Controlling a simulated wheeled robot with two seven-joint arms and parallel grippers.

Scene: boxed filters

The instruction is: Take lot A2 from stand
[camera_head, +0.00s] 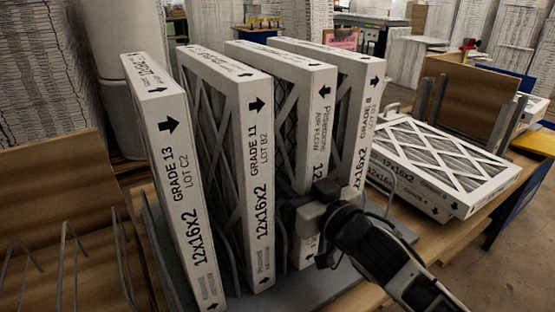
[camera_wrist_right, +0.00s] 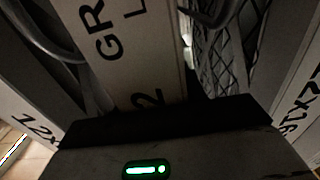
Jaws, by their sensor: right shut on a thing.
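Several white boxed filters stand upright in a grey stand (camera_head: 345,290). From the left come the Grade 13 lot C2 filter (camera_head: 180,190), the Grade 11 lot B2 filter (camera_head: 258,170), a third filter (camera_head: 318,130) with an air-flow label, and a Grade 8 filter (camera_head: 365,125). My right gripper (camera_head: 322,205) is shut on the third filter's front edge and hides its lower label. In the right wrist view that filter's edge (camera_wrist_right: 135,50) shows large letters, partly cut off. I cannot read lot A2 on any filter. My left gripper is out of view.
More filters (camera_head: 440,165) lie flat on the table at the right. Neighbouring filters stand close on both sides of my right gripper.

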